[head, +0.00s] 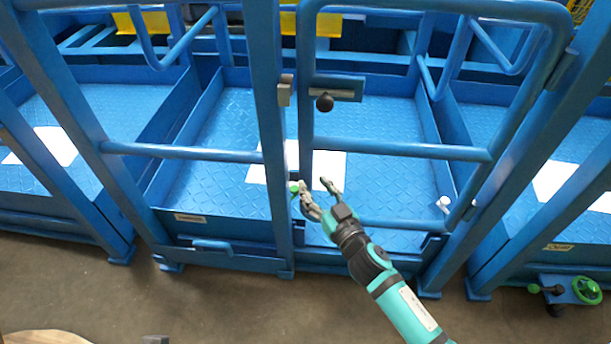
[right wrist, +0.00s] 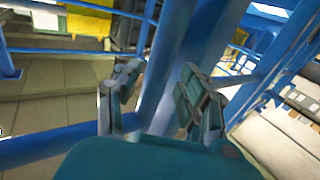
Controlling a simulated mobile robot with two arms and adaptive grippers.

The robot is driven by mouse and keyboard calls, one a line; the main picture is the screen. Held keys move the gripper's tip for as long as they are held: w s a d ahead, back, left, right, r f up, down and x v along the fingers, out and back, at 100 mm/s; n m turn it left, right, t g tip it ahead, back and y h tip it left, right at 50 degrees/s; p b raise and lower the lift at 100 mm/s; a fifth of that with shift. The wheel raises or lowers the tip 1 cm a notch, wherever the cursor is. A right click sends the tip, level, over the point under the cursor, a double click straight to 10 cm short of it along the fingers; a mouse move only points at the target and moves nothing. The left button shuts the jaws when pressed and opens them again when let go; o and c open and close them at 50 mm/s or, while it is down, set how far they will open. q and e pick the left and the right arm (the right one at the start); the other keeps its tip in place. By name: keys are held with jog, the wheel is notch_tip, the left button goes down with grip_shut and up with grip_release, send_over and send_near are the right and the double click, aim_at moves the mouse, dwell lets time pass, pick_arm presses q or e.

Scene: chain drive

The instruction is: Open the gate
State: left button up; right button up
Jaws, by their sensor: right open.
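The gate (head: 400,151) is a blue tubular frame on the right half of the blue platform's front, standing in line with the post (head: 272,120), so it looks closed. A latch with a black knob (head: 325,102) sits on its upper left, beside a small block on the post. My right gripper (head: 315,187) is open, low near the gate's left upright and well below the knob. In the right wrist view its two fingers (right wrist: 162,88) are spread, with blue tubes (right wrist: 158,70) showing between them. I cannot tell whether they touch. My left gripper is not in view.
A diamond-plate floor (head: 380,185) with a white sheet (head: 262,172) lies behind the gate. Similar blue bays stand left and right. A green handwheel (head: 587,290) is at the lower right. The concrete floor (head: 200,305) in front is mostly clear.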

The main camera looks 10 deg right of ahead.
aim_at(309, 180)
jog(key=x, duration=0.5)
grip_shut()
dwell(0.7)
